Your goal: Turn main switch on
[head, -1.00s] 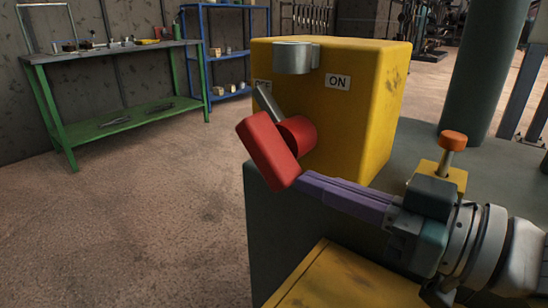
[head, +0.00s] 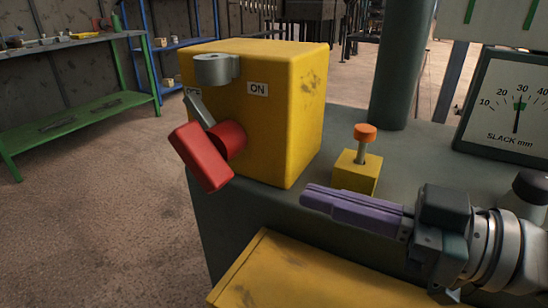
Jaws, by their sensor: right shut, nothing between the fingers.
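The main switch is a yellow box (head: 280,110) with a red handle (head: 201,158) on its front. The handle is tilted, its lower end toward the right. Its grey pointer (head: 199,108) leans up and left, over the partly covered OFF label (head: 193,92). The ON label (head: 258,89) is to the right of it. A grey metal bracket (head: 217,70) sits at the box's upper front. My right gripper (head: 304,196) has purple fingers and is shut and empty, to the right of the handle and apart from it. My left gripper is not in view.
An orange-topped lever (head: 364,134) stands on a small yellow block (head: 356,172) right of the box. A SLACK mm gauge (head: 510,105) is at the far right. A yellow panel (head: 300,278) lies in front. A green workbench (head: 75,120) stands at the left, beyond open floor.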

